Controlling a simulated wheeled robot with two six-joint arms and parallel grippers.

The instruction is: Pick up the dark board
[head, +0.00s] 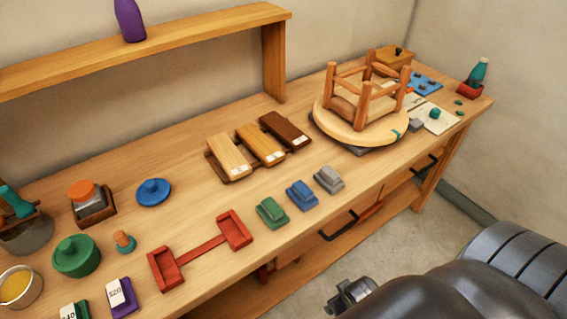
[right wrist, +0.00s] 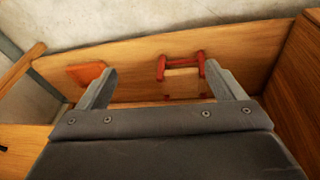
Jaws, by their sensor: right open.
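The dark board (head: 285,131) is a dark brown wooden slab. It lies at the right end of a row of three boards on a low wooden rack, beside a mid-brown board (head: 260,145) and a pale board (head: 229,156). My right gripper (head: 352,297) is low in front of the bench, apart from the boards. In the right wrist view its two fingers (right wrist: 160,88) are spread with nothing between them. The dark board cannot be made out in that view. My left gripper is not in view.
Green, blue and grey blocks (head: 329,179) sit in front of the boards. A red holder (head: 201,251) lies left of them. An upturned stool (head: 362,119) stands to the right. A raised shelf (head: 150,45) runs behind. The right wrist view shows a red-framed item (right wrist: 181,80) on wood.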

